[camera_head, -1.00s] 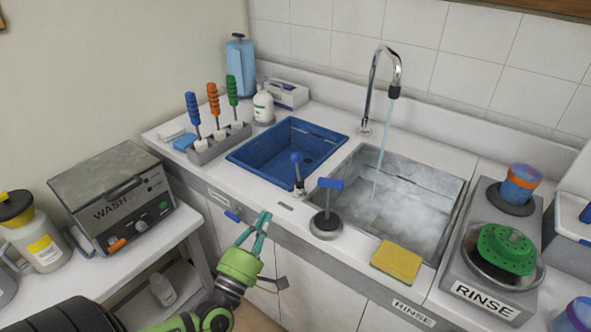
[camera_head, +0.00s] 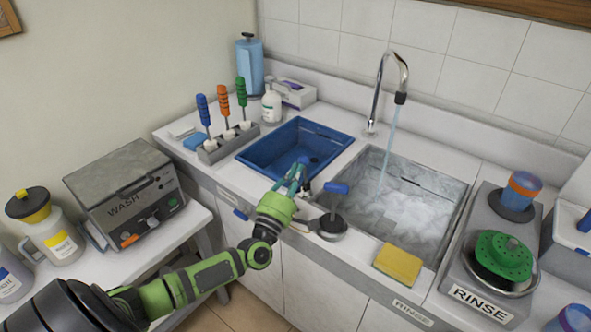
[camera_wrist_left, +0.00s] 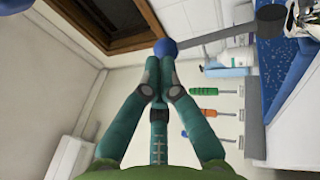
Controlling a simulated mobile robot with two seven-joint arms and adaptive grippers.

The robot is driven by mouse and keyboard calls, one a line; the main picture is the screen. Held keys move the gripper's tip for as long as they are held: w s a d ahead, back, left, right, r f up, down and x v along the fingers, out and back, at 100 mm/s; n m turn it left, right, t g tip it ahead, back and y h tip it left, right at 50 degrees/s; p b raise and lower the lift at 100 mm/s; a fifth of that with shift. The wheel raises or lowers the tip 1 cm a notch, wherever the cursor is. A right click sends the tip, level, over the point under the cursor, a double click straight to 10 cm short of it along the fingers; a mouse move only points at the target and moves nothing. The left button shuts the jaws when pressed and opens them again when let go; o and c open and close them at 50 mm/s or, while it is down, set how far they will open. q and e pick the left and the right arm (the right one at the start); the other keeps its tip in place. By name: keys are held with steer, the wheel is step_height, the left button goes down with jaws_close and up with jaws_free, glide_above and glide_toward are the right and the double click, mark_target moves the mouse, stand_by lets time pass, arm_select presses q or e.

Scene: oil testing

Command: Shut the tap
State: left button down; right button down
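The chrome tap (camera_head: 376,98) stands behind the steel sink (camera_head: 458,215), and water (camera_head: 391,145) runs from its spout. A lever with a blue ball knob (camera_head: 304,160) stands on the counter between the basins. My left gripper (camera_head: 294,178) is at this lever, its fingers drawn together. In the left wrist view, the blue knob (camera_wrist_left: 165,47) sits right at the fingertips (camera_wrist_left: 161,64), with its grey rod running to the right. I cannot tell whether the fingers touch the knob. My right gripper is not in view.
A yellow sponge (camera_head: 398,263) lies at the sink's front edge. A blue basin (camera_head: 318,150) lies behind the gripper. A rack (camera_head: 228,146) with several coloured-handled tools stands left.

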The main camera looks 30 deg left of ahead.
stand_by(0.3)
arm_select(q)
steer(key=shift+x, duration=0.95)
steer(key=shift+d+r, duration=0.15)
steer(key=shift+r, duration=0.1)
